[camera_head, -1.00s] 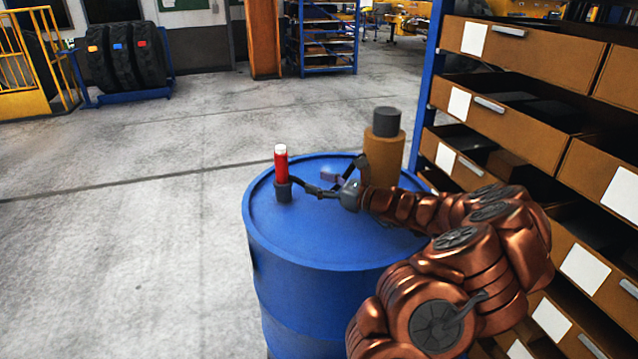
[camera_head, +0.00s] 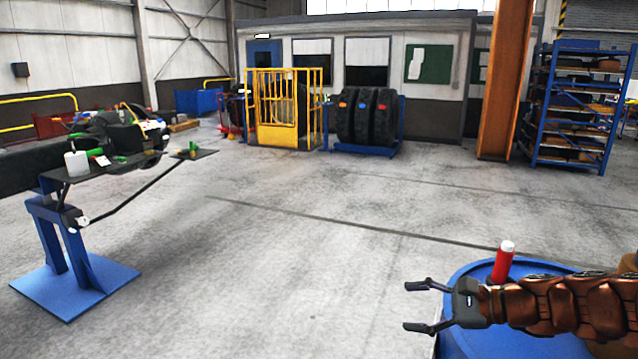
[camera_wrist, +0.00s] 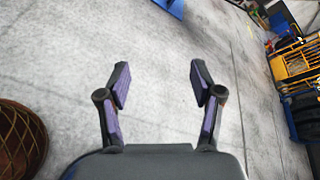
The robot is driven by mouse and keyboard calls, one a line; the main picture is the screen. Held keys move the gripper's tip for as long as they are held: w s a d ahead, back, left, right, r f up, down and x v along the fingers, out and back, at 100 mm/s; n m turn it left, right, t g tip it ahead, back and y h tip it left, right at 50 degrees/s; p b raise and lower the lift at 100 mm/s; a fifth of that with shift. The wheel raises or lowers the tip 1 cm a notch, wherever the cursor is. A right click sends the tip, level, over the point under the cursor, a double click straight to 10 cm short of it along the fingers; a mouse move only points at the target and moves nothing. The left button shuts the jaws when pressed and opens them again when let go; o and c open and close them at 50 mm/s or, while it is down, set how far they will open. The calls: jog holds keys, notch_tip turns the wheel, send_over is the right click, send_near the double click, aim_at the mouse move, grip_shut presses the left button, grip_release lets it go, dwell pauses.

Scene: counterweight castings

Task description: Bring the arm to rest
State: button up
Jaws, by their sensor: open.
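My gripper (camera_head: 418,306) is in the lower right of the head view, at the end of my copper-coloured arm. Its two dark fingers are spread and point left, with nothing between them. A red cylinder with a white top (camera_head: 502,264) stands on the blue drum (camera_head: 468,272), behind my arm in the head view. My arm hides its lower part and much of the drum.
A blue stand with a dark top (camera_head: 75,250) is on the left. Black tyres on a blue rack (camera_head: 366,120), a yellow cage (camera_head: 285,108), an orange column (camera_head: 503,80) and blue shelves (camera_head: 575,105) are at the back. The middle floor is clear.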

jog(key=s+a+f+n+g+h, duration=0.25)
jog(key=s+a+n, duration=0.25)
jog(key=s, duration=0.3)
jog(key=s+a+f+n+g+h, duration=0.2)
jog(key=s+a+n+g, duration=0.25)
jog(key=s, duration=0.35)
jog(key=s+d+f+n+h, duration=0.1)
jog(key=s+d+n+h, duration=0.2)
jog(key=s, duration=0.4)
jog(key=s+d+f+n+g+h, duration=0.1)
jog(key=s+d+f+n+h, duration=0.1)
jog(key=s+d, duration=0.4)
jog(key=s+n+h, duration=0.1)
jog(key=h, duration=0.1)
jog(key=shift+s+f+h, duration=0.25)
jog(key=shift+s+h, duration=0.05)
jog(key=shift+h, duration=0.05)
